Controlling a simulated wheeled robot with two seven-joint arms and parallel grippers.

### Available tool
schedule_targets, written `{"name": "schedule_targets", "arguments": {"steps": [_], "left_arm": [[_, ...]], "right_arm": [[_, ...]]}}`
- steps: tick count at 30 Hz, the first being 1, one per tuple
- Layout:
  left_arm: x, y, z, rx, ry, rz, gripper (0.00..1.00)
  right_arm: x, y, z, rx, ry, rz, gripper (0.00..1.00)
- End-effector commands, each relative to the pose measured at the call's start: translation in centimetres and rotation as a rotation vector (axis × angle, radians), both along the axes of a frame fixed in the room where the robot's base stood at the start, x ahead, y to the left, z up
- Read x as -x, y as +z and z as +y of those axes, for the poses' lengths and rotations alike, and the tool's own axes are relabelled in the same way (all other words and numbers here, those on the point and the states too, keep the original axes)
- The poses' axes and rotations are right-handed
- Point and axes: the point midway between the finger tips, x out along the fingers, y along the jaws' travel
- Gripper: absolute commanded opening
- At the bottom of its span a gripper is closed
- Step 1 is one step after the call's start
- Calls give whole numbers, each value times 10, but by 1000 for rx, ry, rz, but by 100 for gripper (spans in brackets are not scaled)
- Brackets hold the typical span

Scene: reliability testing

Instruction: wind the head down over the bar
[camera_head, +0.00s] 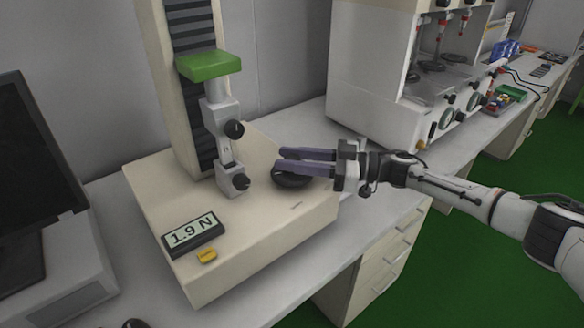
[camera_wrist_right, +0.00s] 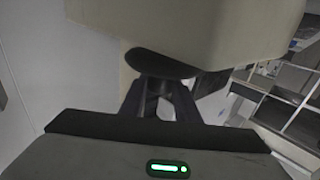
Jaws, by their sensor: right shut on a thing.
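The head is a green block (camera_head: 209,65) on the machine's upright column, with a grey upper clamp (camera_head: 220,116) and black knob under it. A short pale bar (camera_head: 226,151) shows between this clamp and the grey lower clamp (camera_head: 230,177) on the base; whether it touches the upper clamp I cannot tell. A black handwheel (camera_head: 292,182) is at the right of the base. My right gripper (camera_head: 280,160) is shut on its grip, which shows between the fingers in the wrist view (camera_wrist_right: 155,97), below the dark disc (camera_wrist_right: 160,63). My left gripper is not in view.
A display (camera_head: 193,234) on the cream base (camera_head: 265,240) reads 1.9 N, with a yellow piece (camera_head: 206,256) beside it. A monitor (camera_head: 35,180) stands at the left. Another cream machine (camera_head: 370,75) stands on the bench behind my right gripper.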

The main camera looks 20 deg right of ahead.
Motion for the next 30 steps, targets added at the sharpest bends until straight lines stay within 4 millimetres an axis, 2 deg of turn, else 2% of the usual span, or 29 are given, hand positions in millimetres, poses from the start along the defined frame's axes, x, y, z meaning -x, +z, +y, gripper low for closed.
{"name": "schedule_targets", "arguments": {"steps": [1, 10, 26, 27, 29, 30], "left_arm": [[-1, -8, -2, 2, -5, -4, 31], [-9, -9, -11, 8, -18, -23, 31], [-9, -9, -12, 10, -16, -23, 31], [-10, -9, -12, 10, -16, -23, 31], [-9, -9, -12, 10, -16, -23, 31], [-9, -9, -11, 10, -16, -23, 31]], "right_arm": [[-3, -5, -2, 1, 20, -3, 7], [-1, -2, -1, 0, 126, -1, 7], [0, -1, 1, -1, 149, 2, 7], [0, -1, 1, -1, 149, 2, 36], [0, -1, 1, -1, 149, 2, 46], [0, -1, 1, -1, 149, 2, 48]]}}
